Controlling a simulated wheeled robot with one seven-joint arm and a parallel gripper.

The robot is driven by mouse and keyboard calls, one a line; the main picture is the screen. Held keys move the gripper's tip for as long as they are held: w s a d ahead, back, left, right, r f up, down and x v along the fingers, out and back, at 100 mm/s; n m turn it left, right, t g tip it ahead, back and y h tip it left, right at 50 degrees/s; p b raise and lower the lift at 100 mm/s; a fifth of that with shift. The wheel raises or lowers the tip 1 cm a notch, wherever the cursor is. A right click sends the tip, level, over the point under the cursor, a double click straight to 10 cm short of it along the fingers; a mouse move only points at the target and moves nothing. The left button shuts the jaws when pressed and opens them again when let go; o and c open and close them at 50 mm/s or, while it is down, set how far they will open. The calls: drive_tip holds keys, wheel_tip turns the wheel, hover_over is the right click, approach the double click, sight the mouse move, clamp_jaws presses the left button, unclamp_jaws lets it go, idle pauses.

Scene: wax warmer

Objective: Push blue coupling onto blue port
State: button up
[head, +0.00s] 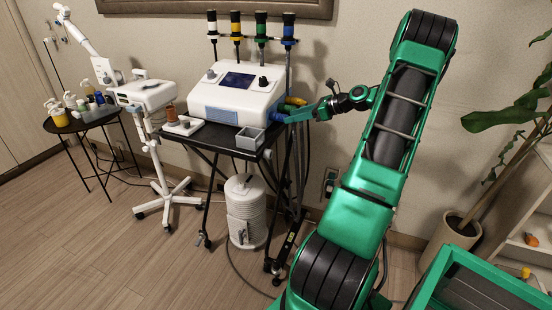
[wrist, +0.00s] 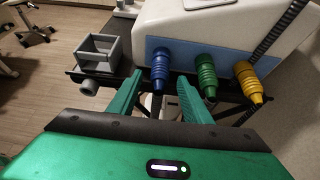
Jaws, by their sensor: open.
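The blue coupling (wrist: 160,72) is a ribbed, tapering blue piece in the wrist view, at the front panel of the white machine (wrist: 210,28). I see no gap between it and the panel; the blue port itself is hidden or cannot be told from it. My gripper (wrist: 160,78) is open, its green fingers on either side of the coupling with space between. I cannot tell whether either finger touches it. In the head view my gripper (head: 298,115) is at the machine's right side, where the coupling is mostly hidden.
A green coupling (wrist: 206,75) and a yellow coupling (wrist: 248,82) stand to the right of the blue one, the green close to my right finger. A grey open box (wrist: 98,58) is at left on the black cart. Black hoses hang behind.

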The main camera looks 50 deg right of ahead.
drive_tip(key=shift+v, duration=2.5)
drive_tip(key=v, duration=1)
drive_tip(key=shift+s, duration=0.25)
drive_tip(key=shift+d+r, duration=0.1)
drive_tip(key=w+a+f+n+g+h, duration=0.15)
drive_tip(key=a+n+g, duration=0.3)
drive_tip(key=a, duration=0.55)
drive_tip(key=w+a+n+g, duration=0.3)
drive_tip(key=a+n, duration=0.3)
drive_tip(key=a, duration=0.4)
drive_tip(key=s+a+n+g+h, duration=0.1)
drive_tip(key=s+a+n+g, duration=0.1)
drive_tip(key=s+a+n, duration=0.5)
drive_tip(key=s+a+f+n+g+h, duration=0.1)
drive_tip(key=s+a+n+g+h, duration=0.1)
drive_tip(key=s+a+n, duration=0.5)
drive_tip(key=s+a, duration=0.4)
drive_tip(key=s, duration=0.5)
drive_tip(key=shift+f+n, duration=0.25)
drive_tip(key=shift+n, duration=0.1)
